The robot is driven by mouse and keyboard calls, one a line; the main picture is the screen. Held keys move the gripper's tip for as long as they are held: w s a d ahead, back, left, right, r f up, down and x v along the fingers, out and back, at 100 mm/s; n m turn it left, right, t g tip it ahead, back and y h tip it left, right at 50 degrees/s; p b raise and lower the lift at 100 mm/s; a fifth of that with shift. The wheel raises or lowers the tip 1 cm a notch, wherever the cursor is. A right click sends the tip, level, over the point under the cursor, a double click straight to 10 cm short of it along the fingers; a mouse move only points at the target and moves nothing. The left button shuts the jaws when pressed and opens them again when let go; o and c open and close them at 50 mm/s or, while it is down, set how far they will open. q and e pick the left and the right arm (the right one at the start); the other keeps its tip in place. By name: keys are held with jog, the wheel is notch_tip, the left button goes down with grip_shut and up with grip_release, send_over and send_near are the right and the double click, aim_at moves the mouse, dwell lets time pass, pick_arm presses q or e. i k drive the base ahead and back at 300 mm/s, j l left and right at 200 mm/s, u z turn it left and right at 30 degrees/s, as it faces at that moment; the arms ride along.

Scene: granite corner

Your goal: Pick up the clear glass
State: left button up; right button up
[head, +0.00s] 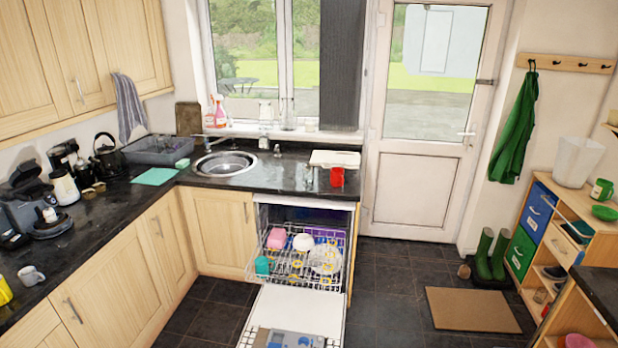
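A small clear glass (308,177) appears to stand on the dark counter (270,180), right of the sink and just left of a red mug (337,177). It is small and see-through, so its outline is faint. Neither of my grippers shows in the head view.
Below that counter the dishwasher is open, its loaded rack (300,262) pulled out and its door (296,305) lowered. A white board or tray (335,159) lies behind the mug. A round sink (225,164) is to the left.

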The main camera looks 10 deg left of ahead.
aim_at(308, 174)
jog(key=i+l+z, duration=0.3)
jog(key=l, duration=0.15)
jog(key=i+l+z, duration=0.25)
jog(key=i+l, duration=0.25)
jog(key=i, duration=0.15)
jog(key=i+l+z, duration=0.1)
jog(key=i+l, duration=0.15)
jog(key=i, duration=0.15)
jog(key=i+l+z, duration=0.1)
jog(key=i, duration=0.3)
jog(key=l, duration=0.1)
